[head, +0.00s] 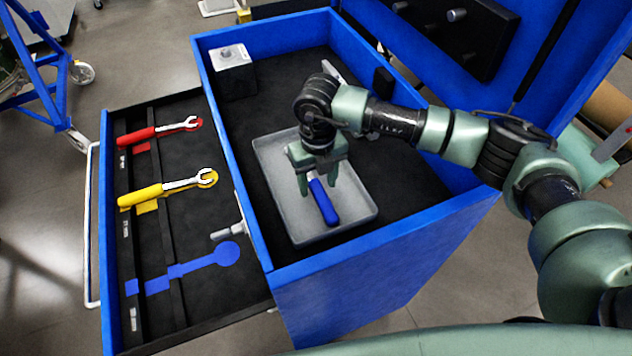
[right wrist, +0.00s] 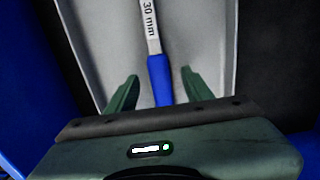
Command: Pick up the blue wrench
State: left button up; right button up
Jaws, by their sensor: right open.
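The blue wrench (head: 323,203) lies in a grey tray (head: 295,214) inside the blue cabinet top. Its blue handle shows in the head view; its upper end is hidden by my right gripper (head: 318,184). In the right wrist view the blue handle (right wrist: 160,78) and a metal shank marked "30 mm" (right wrist: 150,25) show. My right gripper is open, its two fingers (right wrist: 155,92) on either side of the handle, with gaps on both sides. Whether the fingertips reach down to handle height is unclear. My left gripper is not in view.
An open drawer holds a red wrench (head: 160,131), a yellow wrench (head: 168,187) and an empty blue wrench outline (head: 190,267). A grey-and-black box (head: 232,72) stands in the cabinet's far left corner. The cabinet's blue rim (head: 385,242) surrounds the tray area.

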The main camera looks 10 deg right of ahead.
jog(key=shift+w+f, duration=0.15)
jog(key=shift+f, duration=0.8)
jog(key=shift+r, duration=0.1)
grip_shut()
dwell(0.5)
